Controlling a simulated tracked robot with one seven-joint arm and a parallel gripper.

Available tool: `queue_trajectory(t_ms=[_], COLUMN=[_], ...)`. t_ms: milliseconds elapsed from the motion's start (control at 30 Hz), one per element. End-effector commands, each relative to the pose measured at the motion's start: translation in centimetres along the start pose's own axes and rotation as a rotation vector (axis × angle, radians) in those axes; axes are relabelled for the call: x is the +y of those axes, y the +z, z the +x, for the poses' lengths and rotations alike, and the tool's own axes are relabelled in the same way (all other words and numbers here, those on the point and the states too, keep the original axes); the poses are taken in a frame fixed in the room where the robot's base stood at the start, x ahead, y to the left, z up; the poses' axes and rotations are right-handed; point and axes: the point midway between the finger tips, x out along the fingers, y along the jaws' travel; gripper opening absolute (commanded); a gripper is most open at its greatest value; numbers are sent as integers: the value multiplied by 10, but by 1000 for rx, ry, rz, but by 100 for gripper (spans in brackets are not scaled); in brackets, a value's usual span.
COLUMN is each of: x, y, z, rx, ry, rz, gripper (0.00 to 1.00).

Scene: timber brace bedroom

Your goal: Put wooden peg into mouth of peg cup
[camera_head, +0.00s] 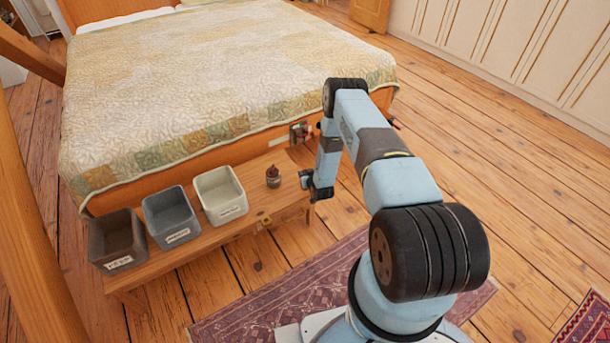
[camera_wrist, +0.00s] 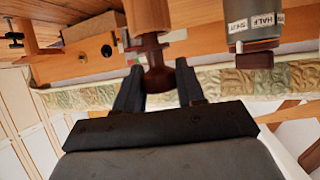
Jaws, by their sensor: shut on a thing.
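My gripper (camera_wrist: 158,88) is shut on a dark brown turned wooden peg (camera_wrist: 158,72), which stands between the two black fingers in the wrist view. A lighter brown wooden piece shows directly beyond it; I cannot tell whether it is part of the peg. In the head view my gripper (camera_head: 318,192) is by the right end of the bench, and the held peg is too small to make out.
Three open bins stand along the wooden bench (camera_head: 262,218): brown (camera_head: 117,245), blue-grey (camera_head: 171,222) and whitish (camera_head: 221,198). The quilted bed (camera_head: 220,70) is behind. A small dark fitting (camera_head: 301,132) shows at the bed's side. Patterned rug (camera_head: 270,305) lies in front.

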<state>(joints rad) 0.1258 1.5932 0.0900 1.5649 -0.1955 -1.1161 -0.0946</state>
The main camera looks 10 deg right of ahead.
Motion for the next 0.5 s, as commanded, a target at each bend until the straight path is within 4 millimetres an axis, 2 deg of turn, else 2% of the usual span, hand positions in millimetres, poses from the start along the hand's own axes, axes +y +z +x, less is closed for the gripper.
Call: queue_trajectory(t_ms=[67,100,400,500], x=[0,0,0,0], y=[0,0,0,0], z=[0,0,0,0], rx=[0,0,0,0], ry=[0,0,0,0], rz=[0,0,0,0], gripper=[5,40,68,68])
